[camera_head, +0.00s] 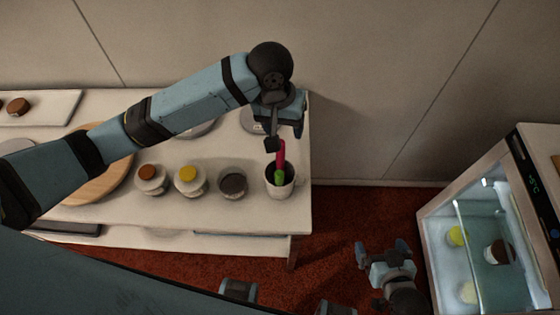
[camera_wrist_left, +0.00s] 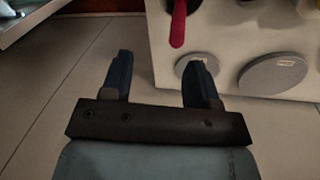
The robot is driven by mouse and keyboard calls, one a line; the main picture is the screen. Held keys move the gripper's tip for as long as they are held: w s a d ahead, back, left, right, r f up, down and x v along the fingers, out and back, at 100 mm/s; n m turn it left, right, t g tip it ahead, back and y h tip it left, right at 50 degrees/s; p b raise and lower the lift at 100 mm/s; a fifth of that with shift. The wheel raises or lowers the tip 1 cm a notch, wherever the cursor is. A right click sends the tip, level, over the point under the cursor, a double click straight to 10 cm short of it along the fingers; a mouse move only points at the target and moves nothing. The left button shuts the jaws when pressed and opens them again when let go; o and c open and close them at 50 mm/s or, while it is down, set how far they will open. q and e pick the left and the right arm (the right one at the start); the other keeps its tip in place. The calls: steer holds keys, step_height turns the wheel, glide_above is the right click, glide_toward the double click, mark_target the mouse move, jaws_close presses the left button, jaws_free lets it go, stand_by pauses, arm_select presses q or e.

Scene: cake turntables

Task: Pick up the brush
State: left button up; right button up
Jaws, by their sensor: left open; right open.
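The brush, seen as a pink-red handle (camera_head: 281,154), stands in a white cup (camera_head: 281,190) near the right end of the table. A green piece (camera_head: 279,178) shows beside its lower part; I cannot tell whether it belongs to the brush. The brush's lower end is hidden in the cup. My left gripper (camera_head: 285,137) is open and empty, close above the handle. In the left wrist view the pink handle (camera_wrist_left: 178,24) is at the top, beyond the open left fingers (camera_wrist_left: 160,62) and not between them. My right gripper (camera_head: 382,247) is open and empty, low over the red floor.
Three jars, brown-topped (camera_head: 150,180), yellow-topped (camera_head: 190,180) and dark (camera_head: 232,184), stand left of the cup on the white table (camera_head: 240,220). A round wooden board (camera_head: 95,188) lies further left. A lit glass-fronted cabinet (camera_head: 450,218) with jars stands at the right.

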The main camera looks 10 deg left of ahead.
arm_select(q)
steer(key=w+a+r+n+y, duration=0.1)
steer(key=w+a, duration=0.1)
glide_toward(280, 164)
steer(key=shift+w+d+f, duration=0.1)
steer(key=shift+w+f, duration=0.1)
steer(key=shift+w, duration=0.4)
steer(key=shift+w+d+f, duration=0.1)
steer(key=shift+w+f, duration=0.1)
steer(key=shift+w, duration=0.35)
steer(key=shift+w+f+p, duration=0.2)
steer(key=shift+f+p, duration=0.15)
steer(key=shift+f, duration=2.3)
steer(key=c, duration=1)
